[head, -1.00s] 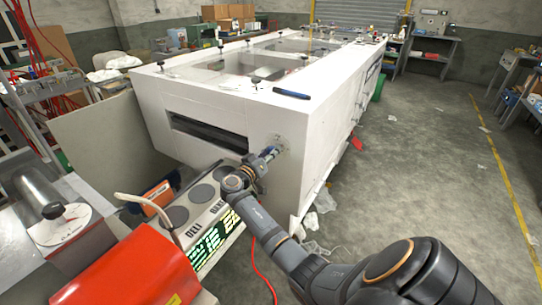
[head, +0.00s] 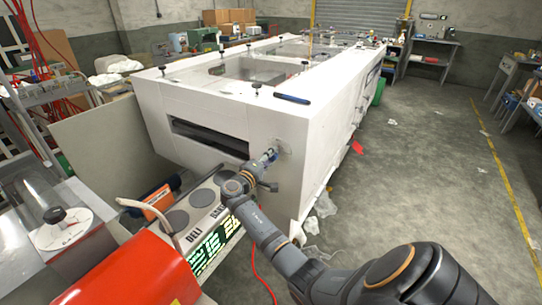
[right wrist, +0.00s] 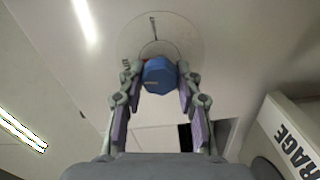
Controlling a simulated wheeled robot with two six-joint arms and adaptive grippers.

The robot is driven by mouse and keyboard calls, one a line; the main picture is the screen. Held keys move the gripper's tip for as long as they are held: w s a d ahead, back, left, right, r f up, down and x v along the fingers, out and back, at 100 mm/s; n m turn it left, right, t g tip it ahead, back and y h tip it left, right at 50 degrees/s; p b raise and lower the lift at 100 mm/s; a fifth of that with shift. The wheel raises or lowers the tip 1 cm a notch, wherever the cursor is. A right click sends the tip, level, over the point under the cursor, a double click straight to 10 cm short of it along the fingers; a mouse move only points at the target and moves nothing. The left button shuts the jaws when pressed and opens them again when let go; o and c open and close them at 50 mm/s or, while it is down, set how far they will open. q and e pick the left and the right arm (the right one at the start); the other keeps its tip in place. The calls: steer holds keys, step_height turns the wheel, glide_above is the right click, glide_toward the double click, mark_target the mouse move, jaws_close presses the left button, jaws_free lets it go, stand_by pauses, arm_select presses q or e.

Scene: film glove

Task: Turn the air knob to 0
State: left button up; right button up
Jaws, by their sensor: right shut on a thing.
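The air knob (right wrist: 160,75) is a blue, many-sided knob on the white end face of the large white machine (head: 225,110). A round pale dial plate (right wrist: 180,35) with a dark mark at its top sits behind it in the right wrist view. My right gripper (right wrist: 160,84) has one finger on each side of the knob and is shut on it. In the head view my right gripper (head: 268,157) reaches the machine's front right corner area and hides most of the knob. The dial's lettering is too small to read. My left gripper is not in view.
A dark slot (head: 208,138) runs across the machine's end face. A box with round dark plates and green lit text (head: 208,250) stands below my right arm, beside a red cover (head: 130,275). The floor (head: 430,170) at the right is mostly clear.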

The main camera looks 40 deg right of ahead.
steer(key=shift+f+n+p, duration=0.1)
steer(key=shift+n+p, duration=0.2)
steer(key=shift+n, duration=0.8)
steer(key=o, duration=1.2)
steer(key=shift+c, duration=0.2)
steer(key=v, duration=1.2)
